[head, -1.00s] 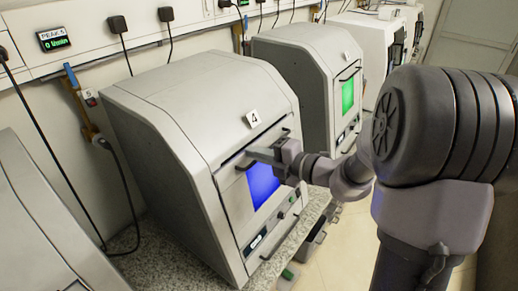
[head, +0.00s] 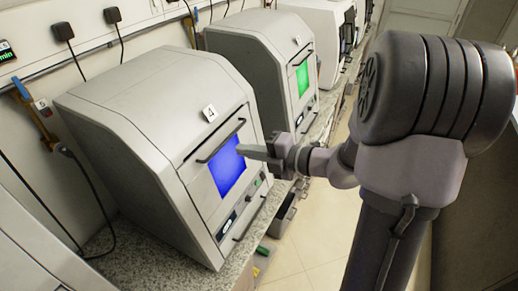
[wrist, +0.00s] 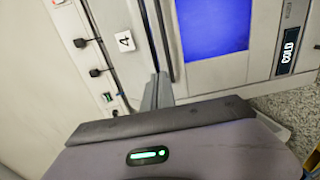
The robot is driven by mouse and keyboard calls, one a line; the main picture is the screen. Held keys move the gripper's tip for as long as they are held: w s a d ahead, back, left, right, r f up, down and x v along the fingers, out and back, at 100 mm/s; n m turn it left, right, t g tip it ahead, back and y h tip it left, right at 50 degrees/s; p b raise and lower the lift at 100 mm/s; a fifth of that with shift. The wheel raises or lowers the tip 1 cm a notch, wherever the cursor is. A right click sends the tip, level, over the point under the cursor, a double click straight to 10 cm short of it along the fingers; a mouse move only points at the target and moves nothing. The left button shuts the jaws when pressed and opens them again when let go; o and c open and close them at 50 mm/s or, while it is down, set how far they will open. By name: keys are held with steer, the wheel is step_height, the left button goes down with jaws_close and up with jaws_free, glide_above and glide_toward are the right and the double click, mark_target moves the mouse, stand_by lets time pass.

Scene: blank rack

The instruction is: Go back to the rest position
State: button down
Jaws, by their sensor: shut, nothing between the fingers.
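My gripper (head: 243,151) is shut and empty in the head view. Its fingers point left toward the front of the grey machine (head: 130,115) labelled 4, in front of its blue lit window (head: 228,167). A dark bar handle (head: 221,141) runs across the door above the window. In the wrist view the gripper fingers (wrist: 157,92) appear as one grey block beside the handle (wrist: 161,40). I cannot tell exactly how far the fingertips are from the door.
A second grey machine with a green window (head: 303,78) stands behind, with more machines beyond it. They rest on a speckled counter (head: 236,262). Open tiled floor (head: 318,250) lies right of the counter. Cables and plugs (head: 63,32) hang along the wall.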

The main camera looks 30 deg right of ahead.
steer(key=s+a+f+n+g+h+b, duration=0.1)
steer(key=s+a+f+n+g+b, duration=0.45)
steer(key=n, duration=0.65)
steer(key=s+a+f+n+g+h+b, duration=0.1)
steer(key=s+a+f+n+g+b, duration=0.25)
steer(key=s+a+n+b, duration=0.55)
steer(key=s+d+f+n+t+h+b, duration=0.1)
steer(key=s+d+f+n+h, duration=0.1)
steer(key=n, duration=0.8)
steer(key=s+d+f+n+t+h+b, duration=0.1)
steer(key=s+n, duration=0.4)
steer(key=n, duration=0.6)
steer(key=shift+s+d+f+n+t+h+b, duration=0.35)
steer(key=shift+d+h+b, duration=0.25)
steer(key=shift+h, duration=0.4)
steer(key=shift+a, duration=0.1)
